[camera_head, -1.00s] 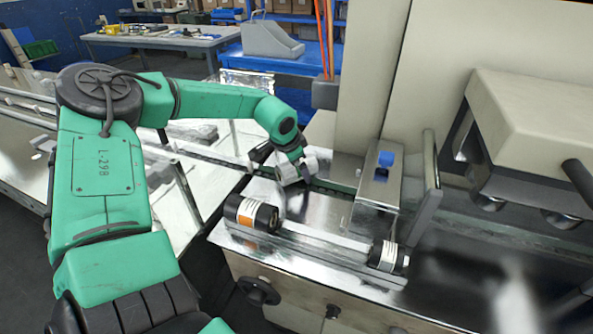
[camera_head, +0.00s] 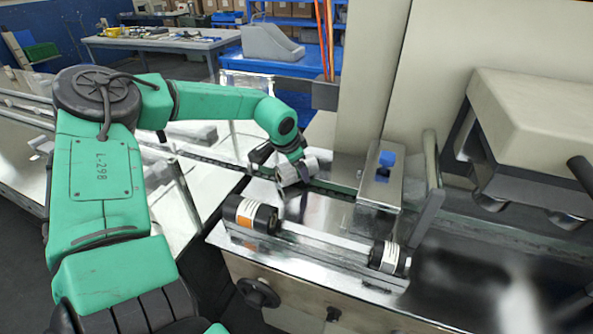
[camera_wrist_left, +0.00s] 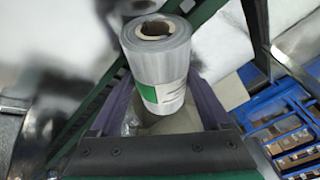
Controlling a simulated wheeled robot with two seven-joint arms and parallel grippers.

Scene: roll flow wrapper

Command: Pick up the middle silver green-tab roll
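A silver roll with a green and white label (camera_wrist_left: 160,70) sits between the two purple fingers of my left gripper (camera_wrist_left: 160,88) in the left wrist view. Its hollow brown core faces up in that view. Both fingertips appear to touch the roll's sides, so the gripper looks shut on it. In the head view the same roll (camera_head: 297,170) is at my left gripper (camera_head: 292,172), close to the machine's metal deck; its label is not readable there and I cannot tell whether it touches the deck. My right gripper is not in view.
A roll with an orange tab (camera_head: 250,214) and another pale-labelled roll (camera_head: 388,256) lie at the ends of a bar on the front of the machine deck (camera_head: 325,213). A metal bracket with a blue part (camera_head: 380,178) and an upright panel stand right of my gripper.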

